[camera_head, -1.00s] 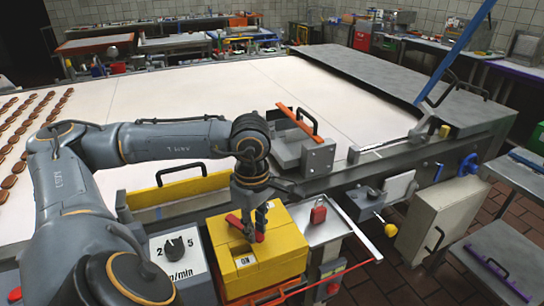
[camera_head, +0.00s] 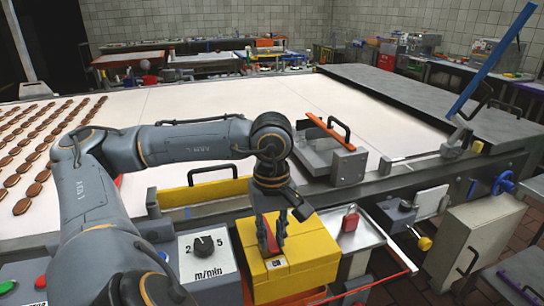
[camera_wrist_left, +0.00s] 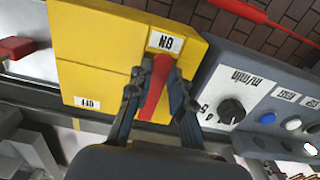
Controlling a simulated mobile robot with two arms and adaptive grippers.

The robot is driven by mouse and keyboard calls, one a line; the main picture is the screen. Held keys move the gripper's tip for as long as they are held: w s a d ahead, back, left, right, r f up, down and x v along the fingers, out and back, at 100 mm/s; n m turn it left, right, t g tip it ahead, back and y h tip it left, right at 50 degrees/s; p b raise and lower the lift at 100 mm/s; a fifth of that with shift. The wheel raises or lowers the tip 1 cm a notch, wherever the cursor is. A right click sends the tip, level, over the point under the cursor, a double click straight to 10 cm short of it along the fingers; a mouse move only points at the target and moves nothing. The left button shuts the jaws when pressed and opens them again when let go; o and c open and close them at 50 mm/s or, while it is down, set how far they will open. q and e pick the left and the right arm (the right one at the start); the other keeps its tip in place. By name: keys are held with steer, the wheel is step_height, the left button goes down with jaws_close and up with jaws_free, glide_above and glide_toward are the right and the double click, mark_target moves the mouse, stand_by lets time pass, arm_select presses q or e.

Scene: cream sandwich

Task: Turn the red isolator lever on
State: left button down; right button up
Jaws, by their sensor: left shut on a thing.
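The yellow isolator box (camera_head: 312,250) stands at the front edge of the line, and it fills the upper left of the left wrist view (camera_wrist_left: 110,55). Its ON label (camera_head: 277,264) is near the front, and in the wrist view the OFF label (camera_wrist_left: 87,102) shows too. My left gripper (camera_head: 270,248) points down over the box. Its fingers close on both sides of the red lever (camera_wrist_left: 157,85). The lever's visible end lies right beside the ON label. The fingers and wrist hide the lever's pivot. My right gripper is not in view.
A speed dial (camera_head: 203,246) on a white plate sits left of the box. A red padlock (camera_head: 350,218) lies on the metal tray at right. A red rail (camera_head: 375,285) runs along the front. A yellow bar (camera_head: 205,190) stands behind.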

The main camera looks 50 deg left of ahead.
mark_target(272, 243)
arm_select(q)
steer(key=c, duration=1.2)
jaws_free()
steer(key=shift+a, duration=0.1)
step_height(272, 243, up, 5)
steer(key=shift+f, duration=0.1)
steer(key=shift+r, duration=1.35)
